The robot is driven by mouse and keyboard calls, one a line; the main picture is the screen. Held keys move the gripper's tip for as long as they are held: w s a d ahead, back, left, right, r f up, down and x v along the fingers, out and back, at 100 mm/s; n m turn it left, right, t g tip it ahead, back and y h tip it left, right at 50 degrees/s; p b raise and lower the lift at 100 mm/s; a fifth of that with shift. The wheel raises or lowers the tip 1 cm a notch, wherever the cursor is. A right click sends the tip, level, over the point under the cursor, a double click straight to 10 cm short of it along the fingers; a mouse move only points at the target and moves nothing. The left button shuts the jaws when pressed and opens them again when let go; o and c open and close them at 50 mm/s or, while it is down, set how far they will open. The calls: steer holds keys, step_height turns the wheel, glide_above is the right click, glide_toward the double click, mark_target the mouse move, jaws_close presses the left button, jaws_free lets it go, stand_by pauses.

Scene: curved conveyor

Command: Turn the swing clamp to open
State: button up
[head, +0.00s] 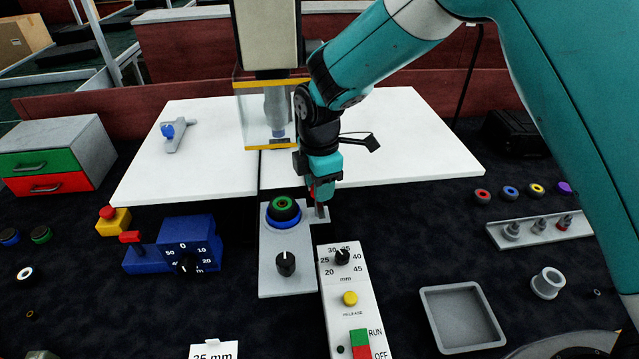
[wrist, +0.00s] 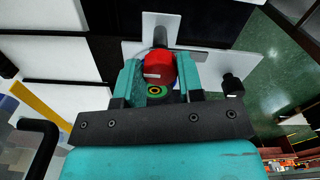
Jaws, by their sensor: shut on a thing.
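My gripper (head: 318,194) points down at the back right corner of a light grey fixture plate (head: 288,250). It is shut on a red knob (wrist: 160,68), which sits between the teal fingers in the wrist view. The knob appears to be the handle of the swing clamp. A grey post of the clamp (head: 321,212) shows just below the fingers; my gripper hides most of the rest. A stack of rings, green, black and blue (head: 283,210), stands on the plate left of the fingers. Whether the clamp arm lies over the rings cannot be told.
A black dial (head: 286,263) stands on the plate's front. A white control panel (head: 340,300) is close in front of my gripper. A clear-sided press head (head: 266,110) hangs just left of my wrist. A grey tray (head: 462,315) lies right; dark table between is free.

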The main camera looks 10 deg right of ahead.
steer(key=o, duration=0.9)
step_height(320, 180, up, 7)
steer(key=shift+f+b, duration=0.1)
steer(key=shift+b, duration=1)
steer(key=shift+r, duration=0.4)
steer(key=shift+d, duration=0.1)
